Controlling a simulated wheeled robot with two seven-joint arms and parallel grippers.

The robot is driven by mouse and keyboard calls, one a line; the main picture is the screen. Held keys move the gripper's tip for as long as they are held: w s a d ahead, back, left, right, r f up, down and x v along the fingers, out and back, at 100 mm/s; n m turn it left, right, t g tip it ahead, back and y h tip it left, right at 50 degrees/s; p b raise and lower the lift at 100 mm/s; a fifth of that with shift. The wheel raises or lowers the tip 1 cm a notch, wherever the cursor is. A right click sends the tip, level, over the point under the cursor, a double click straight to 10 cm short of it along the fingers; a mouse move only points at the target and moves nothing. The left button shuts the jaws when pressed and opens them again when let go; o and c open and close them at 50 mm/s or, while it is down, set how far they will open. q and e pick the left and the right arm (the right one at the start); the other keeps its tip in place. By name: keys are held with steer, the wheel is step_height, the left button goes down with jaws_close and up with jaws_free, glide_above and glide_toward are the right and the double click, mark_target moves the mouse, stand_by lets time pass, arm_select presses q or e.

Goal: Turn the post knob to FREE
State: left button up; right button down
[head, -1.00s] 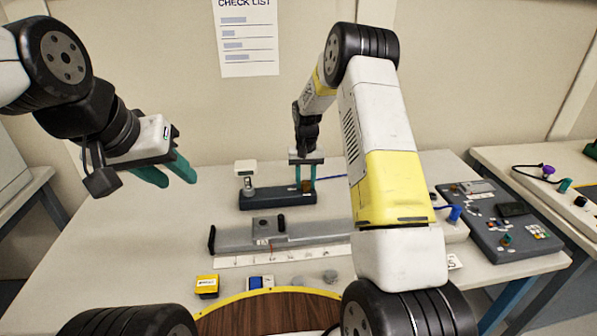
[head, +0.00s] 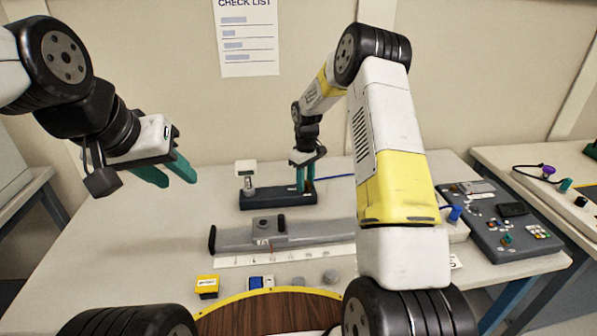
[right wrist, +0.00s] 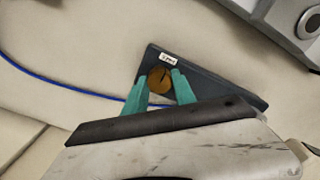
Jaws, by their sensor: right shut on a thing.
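The post knob (right wrist: 159,80) is a round brass-coloured knob with a dark line across it, on a dark base (head: 265,198). The base also shows in the right wrist view (right wrist: 215,82). A small white label (right wrist: 168,57) lies beside the knob; its lettering is too small to read. My right gripper (head: 305,188) is shut on the knob, with one green finger on either side in the right wrist view (right wrist: 159,86). In the head view the fingers hide the knob. My left gripper (head: 177,178) is open and empty, above the table at the left.
A post with a pale block (head: 246,167) stands on the base's left end. A grey rail (head: 235,238) lies in front, with a ruler strip (head: 290,257). A yellow box (head: 207,286) is nearer. A dark panel (head: 500,222) is at right. A blue cable (right wrist: 60,84) runs behind the base.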

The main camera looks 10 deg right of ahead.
mark_target(306, 182)
steer(key=shift+w+r, duration=0.1)
stand_by(0.5)
steer(key=c, duration=1)
jaws_free()
steer(key=shift+r, duration=3.85)
